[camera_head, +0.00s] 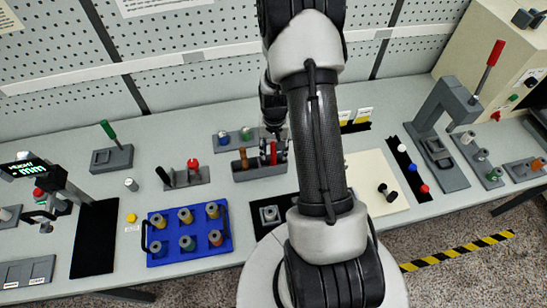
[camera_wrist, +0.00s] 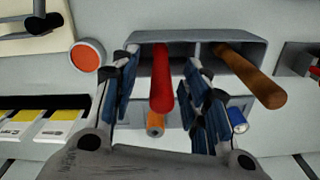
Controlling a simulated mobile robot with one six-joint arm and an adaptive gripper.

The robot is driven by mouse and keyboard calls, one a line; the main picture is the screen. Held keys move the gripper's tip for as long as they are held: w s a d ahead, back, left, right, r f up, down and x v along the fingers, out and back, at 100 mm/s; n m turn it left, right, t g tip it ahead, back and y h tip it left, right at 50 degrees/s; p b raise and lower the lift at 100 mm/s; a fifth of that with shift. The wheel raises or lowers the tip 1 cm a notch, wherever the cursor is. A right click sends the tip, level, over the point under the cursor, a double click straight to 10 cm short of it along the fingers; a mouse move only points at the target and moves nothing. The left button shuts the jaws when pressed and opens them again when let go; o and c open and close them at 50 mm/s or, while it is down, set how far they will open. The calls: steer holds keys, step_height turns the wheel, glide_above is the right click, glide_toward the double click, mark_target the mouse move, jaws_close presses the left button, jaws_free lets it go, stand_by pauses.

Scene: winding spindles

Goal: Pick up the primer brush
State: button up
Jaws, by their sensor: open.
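A grey two-slot holder (camera_head: 255,173) stands at the middle of the bench. Two upright handles stick out of it, one red (camera_head: 273,152) and one brown (camera_head: 243,158). I cannot tell by a label which is the primer brush; their lower ends are hidden in the holder. In the wrist view the red handle (camera_wrist: 163,88) lies between the two fingers of my gripper (camera_wrist: 162,62), which are apart with a gap on each side. The brown handle (camera_wrist: 253,76) is outside, right of the right finger. The holder's rim (camera_wrist: 215,37) shows behind them. My gripper (camera_head: 274,147) is at the holder.
A grey rack with coloured knobs (camera_head: 216,144) stands just behind the holder. A stand with a red-topped tool (camera_head: 185,181) is to the left. A blue tray (camera_head: 173,243) of spools is in front left. Yellow-labelled boxes (camera_wrist: 53,127) are on the wrist view's left.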

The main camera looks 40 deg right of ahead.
mark_target(274, 154)
steer(key=f, duration=0.3)
steer(key=shift+w+f, duration=0.2)
steer(key=shift+f, duration=0.05)
jaws_close()
